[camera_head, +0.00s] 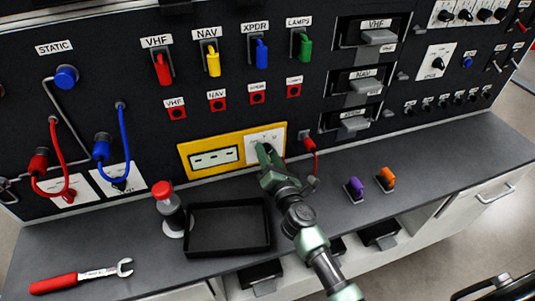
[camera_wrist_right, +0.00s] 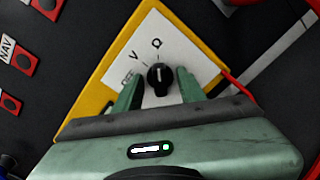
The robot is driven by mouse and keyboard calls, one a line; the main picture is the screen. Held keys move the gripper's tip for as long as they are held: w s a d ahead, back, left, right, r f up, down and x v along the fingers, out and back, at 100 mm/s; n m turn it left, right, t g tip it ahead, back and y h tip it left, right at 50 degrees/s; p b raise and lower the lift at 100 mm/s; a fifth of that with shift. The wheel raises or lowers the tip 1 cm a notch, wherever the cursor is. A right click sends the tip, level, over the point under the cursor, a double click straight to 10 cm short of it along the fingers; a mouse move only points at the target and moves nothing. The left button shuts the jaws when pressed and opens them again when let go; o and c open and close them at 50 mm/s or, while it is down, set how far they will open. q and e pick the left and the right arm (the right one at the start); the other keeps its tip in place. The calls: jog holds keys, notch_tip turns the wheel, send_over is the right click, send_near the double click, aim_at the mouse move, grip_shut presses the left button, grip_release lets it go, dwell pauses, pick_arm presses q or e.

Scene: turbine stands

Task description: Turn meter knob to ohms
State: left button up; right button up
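The yellow meter (camera_head: 184,162) is on the black panel, with a display (camera_head: 214,159) at its left and a white dial plate (camera_head: 251,141) at its right. In the right wrist view, its black knob (camera_wrist_right: 160,79) sits on the plate near the markings OFF, V and Ω (camera_wrist_right: 156,43). The knob's narrow end seems to point up, roughly towards Ω; its exact setting is hard to tell. My right gripper (camera_head: 265,152) is at the dial, covering the knob in the head view. Its fingers (camera_wrist_right: 158,90) stand apart on either side of the knob, with gaps visible. My left gripper is out of view.
A red plug and cable (camera_head: 309,144) hang just right of the meter. An empty black tray (camera_head: 228,228), a red-capped bottle (camera_head: 169,208) and a red-handled wrench (camera_head: 82,276) are on the grey counter. Purple (camera_head: 355,188) and orange (camera_head: 386,179) connectors stand at the right.

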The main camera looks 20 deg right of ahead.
aim_at(268, 154)
jog(key=shift+o, duration=0.8)
jog(key=shift+s+d, duration=0.1)
jog(key=shift+s, duration=2.45)
